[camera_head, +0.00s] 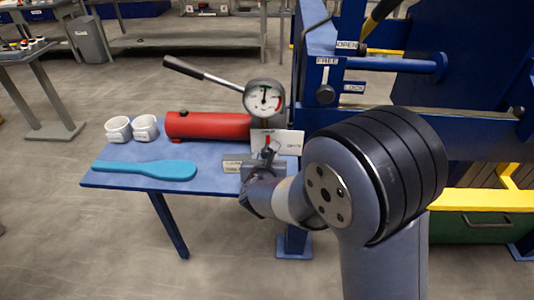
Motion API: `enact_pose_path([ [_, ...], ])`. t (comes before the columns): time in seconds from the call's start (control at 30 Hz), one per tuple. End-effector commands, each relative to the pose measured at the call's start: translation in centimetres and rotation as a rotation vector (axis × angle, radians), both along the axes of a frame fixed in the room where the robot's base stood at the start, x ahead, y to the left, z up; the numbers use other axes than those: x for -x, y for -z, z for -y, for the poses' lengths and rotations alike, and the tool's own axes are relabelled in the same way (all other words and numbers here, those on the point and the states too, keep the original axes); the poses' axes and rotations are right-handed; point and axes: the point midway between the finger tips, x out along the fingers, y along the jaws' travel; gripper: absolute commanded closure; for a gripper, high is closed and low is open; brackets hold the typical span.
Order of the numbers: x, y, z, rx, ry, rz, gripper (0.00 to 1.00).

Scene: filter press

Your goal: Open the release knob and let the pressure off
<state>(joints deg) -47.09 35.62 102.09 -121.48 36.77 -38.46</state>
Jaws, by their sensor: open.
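The red hydraulic pump (208,125) lies on the blue side table, with a black-gripped lever (205,75) slanting up to the left. A round pressure gauge (264,98) stands at its right end; its needle points roughly upward, but the reading is too small to tell. A small red part (267,143), perhaps the release knob, shows below the gauge in front of a white label plate (285,142). My gripper (265,158) is just below and in front of this red part. Its jaws are open; my wrist hides much of them, and I cannot tell whether they surround the knob.
Open floor lies left.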

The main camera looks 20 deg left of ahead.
Motion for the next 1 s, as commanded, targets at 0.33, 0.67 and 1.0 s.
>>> enact_pose_path([
  [0.33,-3.2,1.3,-0.7,-0.001,0.001,0.0,0.57],
  [0.67,-3.4,1.4,-0.7,-0.001,0.001,0.0,0.58],
  [1.0,-3.3,1.4,-0.7,-0.001,0.001,0.0,0.86],
])
